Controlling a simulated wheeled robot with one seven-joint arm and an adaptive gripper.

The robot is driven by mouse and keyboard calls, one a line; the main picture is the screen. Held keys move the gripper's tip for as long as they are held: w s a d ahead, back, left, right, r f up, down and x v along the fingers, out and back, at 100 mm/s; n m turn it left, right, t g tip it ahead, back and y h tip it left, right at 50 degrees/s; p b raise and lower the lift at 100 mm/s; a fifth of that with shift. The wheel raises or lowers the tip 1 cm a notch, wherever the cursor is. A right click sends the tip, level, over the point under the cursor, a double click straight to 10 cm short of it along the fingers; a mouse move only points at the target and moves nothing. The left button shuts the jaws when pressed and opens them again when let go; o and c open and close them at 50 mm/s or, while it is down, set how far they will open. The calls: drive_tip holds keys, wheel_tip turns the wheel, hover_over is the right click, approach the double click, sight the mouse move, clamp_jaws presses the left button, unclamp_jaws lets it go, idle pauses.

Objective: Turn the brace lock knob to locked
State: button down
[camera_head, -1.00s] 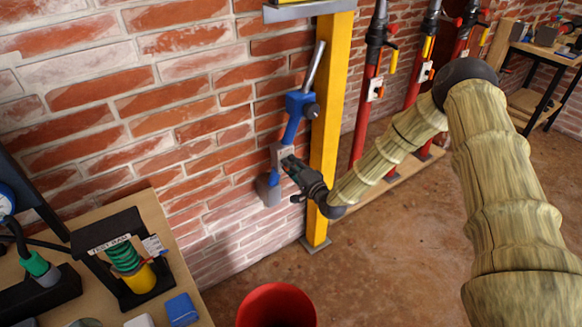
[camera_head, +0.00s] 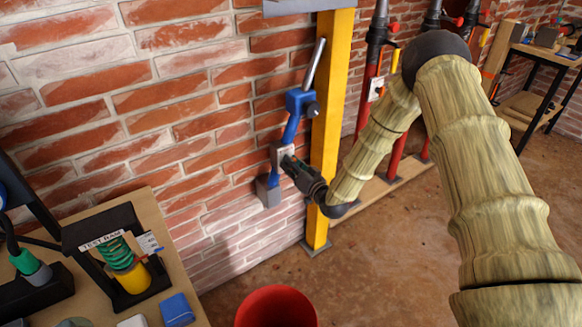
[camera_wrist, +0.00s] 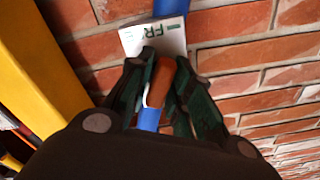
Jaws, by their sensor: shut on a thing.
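The blue brace (camera_head: 292,132) leans against the brick wall, left of the yellow post. A pale label plate (camera_head: 285,156) sits on it. In the wrist view the label plate (camera_wrist: 155,37) shows green lettering, partly hidden; "FR" can be read. Below the plate is an orange-brown knob (camera_wrist: 162,82) with a white edge. My gripper (camera_head: 288,165) is at the plate on the brace. In the wrist view my gripper (camera_wrist: 163,85) has its dark green fingers on both sides of the knob, shut on it. The rest of the lettering is hidden.
The yellow post (camera_head: 333,110) stands just right of the brace. Red props (camera_head: 365,100) stand farther right. A red bucket (camera_head: 276,308) is on the floor in front. A workbench (camera_head: 150,212) with a test ram (camera_head: 125,262) is at lower left.

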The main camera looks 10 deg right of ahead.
drive_tip(key=n+b, duration=0.1)
drive_tip(key=n, duration=0.4)
drive_tip(key=shift+f, duration=0.1)
drive_tip(key=shift+n, duration=0.4)
drive_tip(key=c, duration=1.4)
unclamp_jaws()
drive_tip(key=v, duration=1.2)
